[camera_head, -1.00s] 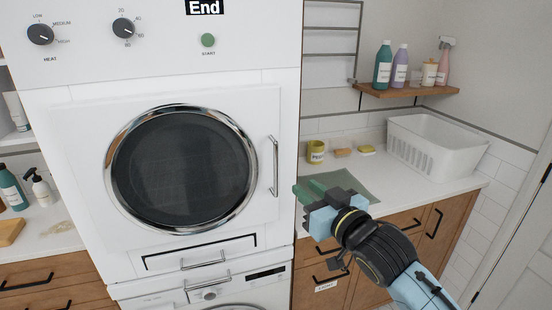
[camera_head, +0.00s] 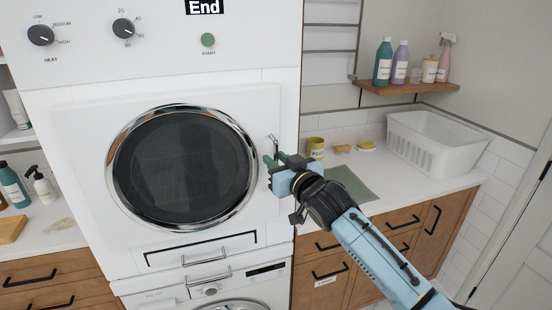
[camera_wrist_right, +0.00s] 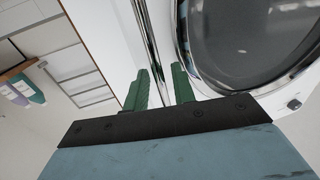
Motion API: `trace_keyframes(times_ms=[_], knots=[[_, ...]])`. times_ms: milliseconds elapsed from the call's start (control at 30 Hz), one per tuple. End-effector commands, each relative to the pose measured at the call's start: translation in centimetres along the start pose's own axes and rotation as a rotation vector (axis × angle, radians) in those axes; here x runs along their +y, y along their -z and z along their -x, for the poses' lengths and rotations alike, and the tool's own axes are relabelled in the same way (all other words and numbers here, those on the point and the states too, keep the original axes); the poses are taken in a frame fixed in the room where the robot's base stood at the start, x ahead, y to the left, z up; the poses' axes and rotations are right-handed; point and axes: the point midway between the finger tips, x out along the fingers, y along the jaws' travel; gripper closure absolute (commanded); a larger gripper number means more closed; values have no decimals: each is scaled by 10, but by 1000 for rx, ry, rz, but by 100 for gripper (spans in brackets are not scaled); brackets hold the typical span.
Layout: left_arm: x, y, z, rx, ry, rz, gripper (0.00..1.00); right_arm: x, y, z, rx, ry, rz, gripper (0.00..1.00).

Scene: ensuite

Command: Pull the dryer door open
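The dryer door (camera_head: 80,150) is white, with a round dark window (camera_head: 185,168) in a chrome ring, and looks closed. Its upright chrome handle (camera_head: 272,143) is on the door's right side, with its lower part hidden behind my right gripper (camera_head: 277,160). In the right wrist view, the green fingers of that gripper (camera_wrist_right: 160,88) are apart. The chrome handle bar (camera_wrist_right: 149,45) runs between them with visible gaps. I cannot tell whether either finger touches it. My left gripper is not in view.
Right of the dryer is a counter (camera_head: 440,187) with a yellow mug (camera_head: 315,147), a green mat (camera_head: 352,184) and a white basket (camera_head: 435,145). A shelf (camera_head: 410,88) with bottles hangs above. A drawer handle (camera_head: 207,257) sits below the door.

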Motion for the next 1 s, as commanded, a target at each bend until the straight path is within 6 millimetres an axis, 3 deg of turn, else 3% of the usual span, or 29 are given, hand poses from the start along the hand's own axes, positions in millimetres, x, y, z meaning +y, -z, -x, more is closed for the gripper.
trace_keyframes(times_ms=[433,667,1000], knots=[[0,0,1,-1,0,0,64,0,0,-8,0,1,0,74],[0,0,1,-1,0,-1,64,0,0,-8,0,0,0,100],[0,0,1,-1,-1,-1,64,0,0,-8,-1,1,0,100]])
